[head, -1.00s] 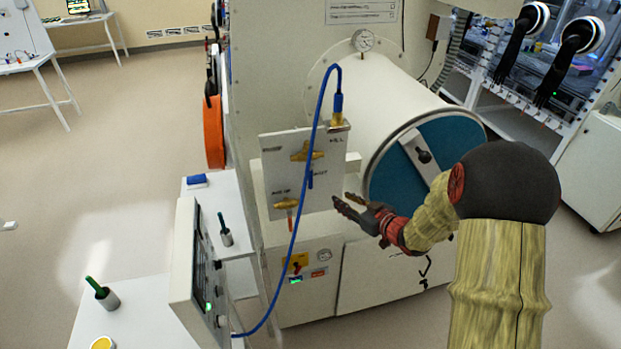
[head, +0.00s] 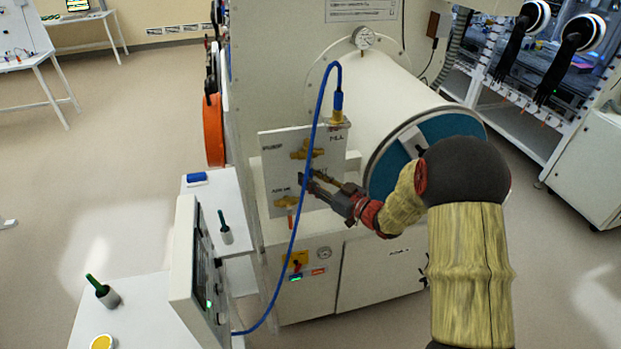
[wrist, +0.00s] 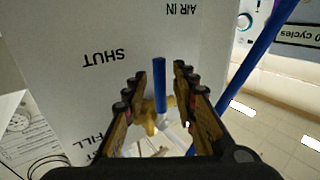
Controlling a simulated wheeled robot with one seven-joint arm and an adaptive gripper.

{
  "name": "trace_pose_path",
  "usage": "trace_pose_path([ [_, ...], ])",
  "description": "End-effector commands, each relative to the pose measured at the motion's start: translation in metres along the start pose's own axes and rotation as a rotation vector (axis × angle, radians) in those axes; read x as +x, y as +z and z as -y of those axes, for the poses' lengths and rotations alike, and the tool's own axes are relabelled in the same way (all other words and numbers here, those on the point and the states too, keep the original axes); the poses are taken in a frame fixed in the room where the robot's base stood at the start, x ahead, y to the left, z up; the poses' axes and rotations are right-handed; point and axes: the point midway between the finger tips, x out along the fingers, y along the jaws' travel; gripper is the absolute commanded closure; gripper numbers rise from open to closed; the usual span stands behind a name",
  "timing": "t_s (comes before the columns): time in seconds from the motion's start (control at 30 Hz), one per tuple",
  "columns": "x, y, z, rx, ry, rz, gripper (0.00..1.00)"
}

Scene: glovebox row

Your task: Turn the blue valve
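The blue valve handle (wrist: 159,85) is a narrow blue lever on a brass body (wrist: 152,118), mounted on a white panel (head: 277,155). In the wrist view it lies between my two fingers, with a visible gap on each side. My gripper (wrist: 161,76) is open around the lever. In the head view my gripper (head: 311,182) is at the panel's right part and mostly hides the handle. The panel's labels include SHUT, FILL and AIR IN in the wrist view.
A blue hose (head: 311,133) loops down in front of the panel, close to my fingertips. Other brass fittings (head: 286,201) sit on the panel. A large white cylinder (head: 385,95) stands behind my arm. A control box (head: 187,262) is at the lower left.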

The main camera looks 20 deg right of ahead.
Motion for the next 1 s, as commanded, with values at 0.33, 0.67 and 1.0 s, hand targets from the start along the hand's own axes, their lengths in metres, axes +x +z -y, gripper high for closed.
trace_pose_path([
  [0.33,0.0036,0.0005,-0.0004,0.001,0.002,0.001,0.74],
  [0.67,0.0034,0.0004,-0.0003,0.0,0.002,0.001,0.92],
  [1.0,0.0034,0.0004,-0.0003,0.001,0.002,0.001,1.0],
])
